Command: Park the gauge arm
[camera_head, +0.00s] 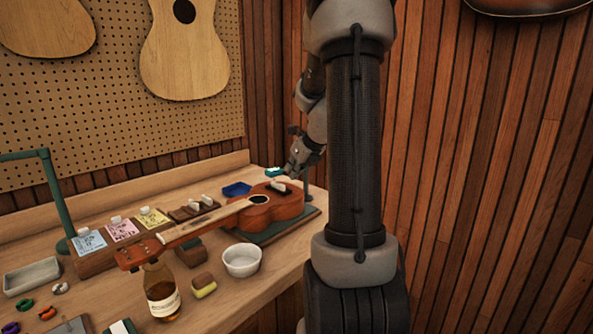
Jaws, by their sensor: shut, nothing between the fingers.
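My gripper (291,171) is shut and empty above the body end of a brown ukulele (284,208), close to a small teal piece (274,171). A dark post (308,188) stands just right of the ukulele body, partly behind my arm. The teal piece and post may belong to the gauge arm; I cannot tell how they join, nor whether my gripper touches them. The ukulele lies on a green-topped base (272,231), its neck pointing left. A green post with a horizontal arm (52,190) stands at the bench's left.
The wooden bench holds a white bowl (242,261), an amber bottle (161,293), a yellow-and-brown block (204,286), a blue tray (237,189), a pale tray (32,276) and several cards (122,230). A pegboard (120,110) and plank wall stand behind.

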